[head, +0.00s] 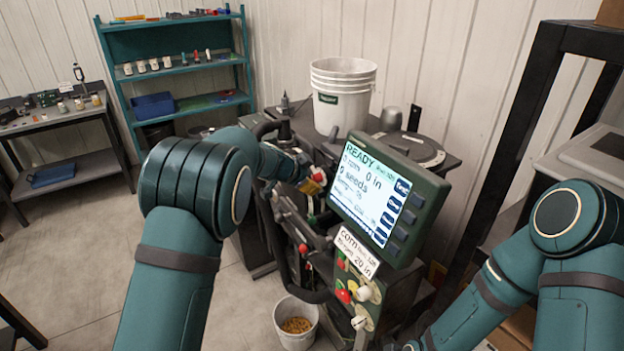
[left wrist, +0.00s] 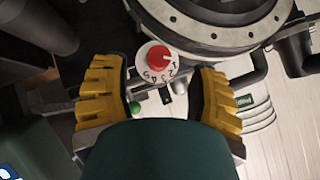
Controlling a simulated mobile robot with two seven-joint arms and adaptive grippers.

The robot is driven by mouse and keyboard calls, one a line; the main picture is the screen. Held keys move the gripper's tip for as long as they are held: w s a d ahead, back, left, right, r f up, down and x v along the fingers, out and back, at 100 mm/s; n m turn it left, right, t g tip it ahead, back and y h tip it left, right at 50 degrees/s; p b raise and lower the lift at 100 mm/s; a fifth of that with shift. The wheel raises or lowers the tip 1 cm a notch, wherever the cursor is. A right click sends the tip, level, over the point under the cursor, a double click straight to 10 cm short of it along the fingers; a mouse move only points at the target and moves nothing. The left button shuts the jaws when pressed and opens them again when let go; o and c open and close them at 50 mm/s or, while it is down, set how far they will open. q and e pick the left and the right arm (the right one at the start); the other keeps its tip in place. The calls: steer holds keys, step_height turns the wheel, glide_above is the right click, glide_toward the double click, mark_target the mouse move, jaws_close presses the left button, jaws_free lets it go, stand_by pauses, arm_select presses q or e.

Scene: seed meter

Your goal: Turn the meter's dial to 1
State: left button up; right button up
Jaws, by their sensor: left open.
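The dial (left wrist: 160,58) shows in the left wrist view as a round red knob on a white ring with numbers along its lower edge. A small white mark on the knob points right; I cannot tell exactly which number it meets. My left gripper (left wrist: 160,82) is open, with one yellow finger on each side of the dial and gaps between. The meter's screen (head: 368,194) reads READY and 0 seeds. My right arm is at the lower right; its gripper is not visible.
White buckets (head: 342,98) stand on the meter behind the screen. A label card (head: 356,252) and a panel with red and green buttons (head: 343,295) are below it. A pail of grain (head: 296,322) is on the floor. A dark frame (head: 505,140) stands at right.

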arm_select(q)
steer(key=v, duration=0.8)
steer(key=shift+s, duration=0.1)
steer(key=s+f+n+g+b, duration=0.1)
steer(key=s+f+n+b, duration=0.45)
steer(key=f, duration=0.95)
steer(key=s+f+n+g+b, duration=0.1)
steer(key=s+f+n, duration=0.2)
steer(key=s+f, duration=0.85)
steer(key=s+f+n+g+y+b, duration=0.1)
steer(key=s+f+n+g+b, duration=0.3)
steer(key=s+f, duration=1.3)
steer(key=shift+s+n+g+b, duration=0.3)
steer(key=shift+s+n+b, duration=0.25)
steer(key=shift+n, duration=0.6)
